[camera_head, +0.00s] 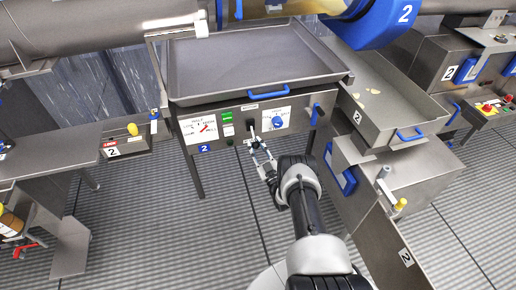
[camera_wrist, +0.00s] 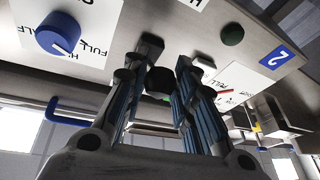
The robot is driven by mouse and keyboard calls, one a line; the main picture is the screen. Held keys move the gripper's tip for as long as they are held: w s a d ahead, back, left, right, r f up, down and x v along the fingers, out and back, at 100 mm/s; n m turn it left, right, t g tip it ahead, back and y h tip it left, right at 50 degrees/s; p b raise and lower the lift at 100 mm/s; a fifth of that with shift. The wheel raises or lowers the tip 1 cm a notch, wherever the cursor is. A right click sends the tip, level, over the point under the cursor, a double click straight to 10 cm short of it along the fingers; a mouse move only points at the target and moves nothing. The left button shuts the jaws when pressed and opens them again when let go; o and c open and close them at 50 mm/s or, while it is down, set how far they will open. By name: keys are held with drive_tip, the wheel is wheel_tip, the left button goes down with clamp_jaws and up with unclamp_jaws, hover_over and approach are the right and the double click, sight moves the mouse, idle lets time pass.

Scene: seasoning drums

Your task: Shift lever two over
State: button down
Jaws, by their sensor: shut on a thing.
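The steel control panel (camera_head: 240,140) with a blue "2" tag hangs under the big tray. A small dark lever (camera_head: 251,126) sits on its front, between a white label with a red pointer (camera_head: 206,127) and a blue knob (camera_head: 277,121). My gripper (camera_head: 257,147) is at this lever from below and in front, shut on it. In the wrist view the fingers (camera_wrist: 167,60) stand either side of a dark piece (camera_wrist: 158,97), partly hidden by them. The blue knob (camera_wrist: 58,33) is left of the fingers and a green button (camera_wrist: 232,35) is right.
A blue handle (camera_head: 316,115) sticks out at the panel's right end. The large tray (camera_head: 250,60) with a blue front handle overhangs the panel. A second tray (camera_head: 385,105) and steel housing stand close on the right. The floor left of my arm is clear.

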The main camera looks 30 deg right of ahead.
drive_tip(key=shift+f+t, duration=0.3)
drive_tip(key=shift+f, duration=0.35)
drive_tip(key=shift+w, duration=0.15)
drive_tip(key=c, duration=1.6)
unclamp_jaws()
drive_tip(key=o, duration=0.3)
drive_tip(key=shift+w+r, duration=0.1)
drive_tip(key=shift+r, duration=0.05)
drive_tip(key=v, duration=1.2)
